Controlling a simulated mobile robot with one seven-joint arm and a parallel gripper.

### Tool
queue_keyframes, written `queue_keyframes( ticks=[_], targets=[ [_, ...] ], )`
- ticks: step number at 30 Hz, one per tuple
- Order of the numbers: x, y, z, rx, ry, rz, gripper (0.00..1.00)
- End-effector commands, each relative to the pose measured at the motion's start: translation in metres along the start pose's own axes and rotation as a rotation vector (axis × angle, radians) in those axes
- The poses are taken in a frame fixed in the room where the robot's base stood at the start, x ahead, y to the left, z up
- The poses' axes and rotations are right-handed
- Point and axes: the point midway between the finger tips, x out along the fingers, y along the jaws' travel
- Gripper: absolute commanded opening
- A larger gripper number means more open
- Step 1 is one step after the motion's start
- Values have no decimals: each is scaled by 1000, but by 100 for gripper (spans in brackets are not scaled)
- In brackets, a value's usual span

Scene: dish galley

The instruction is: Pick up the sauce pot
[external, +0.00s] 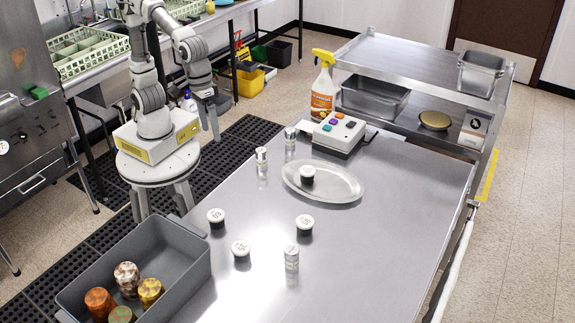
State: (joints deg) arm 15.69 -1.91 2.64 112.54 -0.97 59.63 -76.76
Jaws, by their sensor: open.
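Several small dark pots with white, marked lids look like sauce pots. One sauce pot (307,175) stands on the oval metal platter (345,190). Others stand upright on the steel table: a left pot (216,219), a front pot (241,252) and a right pot (304,227). The lid marks are too small to read. My gripper (212,134) is open and empty, pointing down beyond the table's left edge, apart from all the pots.
Glass shakers stand at the table's back left (261,160) and front (291,259). A grey bin (190,250) with several coloured jars is at front left. A button box (338,134) and spray bottle (323,92) stand behind the platter. The table's right side is clear.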

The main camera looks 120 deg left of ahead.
Motion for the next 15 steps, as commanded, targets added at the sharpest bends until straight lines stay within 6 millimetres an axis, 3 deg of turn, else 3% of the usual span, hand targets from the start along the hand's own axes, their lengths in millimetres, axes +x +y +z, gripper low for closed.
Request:
queue_keyframes(
  ticks=[1, 7, 15],
  targets=[
    [15, 13, 6, -71, -7, -30, 100],
    [60, 54, 26, -379, 1, -116, 100],
    [92, 75, 43, -584, 28, -170, 100]
  ],
)
